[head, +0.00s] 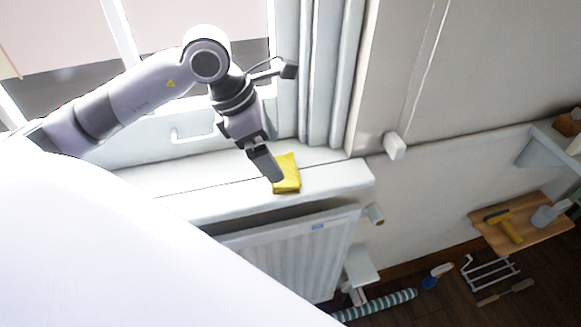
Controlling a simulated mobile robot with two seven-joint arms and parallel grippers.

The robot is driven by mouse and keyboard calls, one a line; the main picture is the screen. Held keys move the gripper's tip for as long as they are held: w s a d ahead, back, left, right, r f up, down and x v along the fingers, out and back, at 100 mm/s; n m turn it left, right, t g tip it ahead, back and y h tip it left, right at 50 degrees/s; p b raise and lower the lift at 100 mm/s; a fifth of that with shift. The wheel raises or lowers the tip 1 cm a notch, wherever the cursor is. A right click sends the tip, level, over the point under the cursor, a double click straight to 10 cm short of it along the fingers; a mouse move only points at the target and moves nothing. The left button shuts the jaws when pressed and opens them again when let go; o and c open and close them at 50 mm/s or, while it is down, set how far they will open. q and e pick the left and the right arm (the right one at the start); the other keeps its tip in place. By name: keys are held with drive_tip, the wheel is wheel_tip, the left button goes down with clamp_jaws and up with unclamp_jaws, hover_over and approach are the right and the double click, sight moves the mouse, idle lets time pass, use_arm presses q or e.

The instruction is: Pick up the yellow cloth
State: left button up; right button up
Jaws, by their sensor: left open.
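The yellow cloth (288,174) lies on the white window sill (335,180), near its right end and close to the front edge. My left gripper (270,172) reaches down from the upper left to the left side of the cloth. Its fingers overlap the cloth's left edge in the view and hide a little of it. I cannot tell whether they touch it. The jaws are open and the cloth lies flat on the sill. My right gripper is not in view.
A radiator (290,255) with a valve stands below the sill. A striped roll (375,305) lies on the dark floor.

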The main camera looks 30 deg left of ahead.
use_arm(q)
drive_tip(key=x, duration=0.5)
drive_tip(key=shift+s+p, duration=0.15)
drive_tip(key=shift+p, duration=0.15)
drive_tip(key=c, duration=0.7)
drive_tip(key=shift+c, duration=0.2)
wheel_tip(320, 180, up, 20)
drive_tip(key=shift+p, duration=0.4)
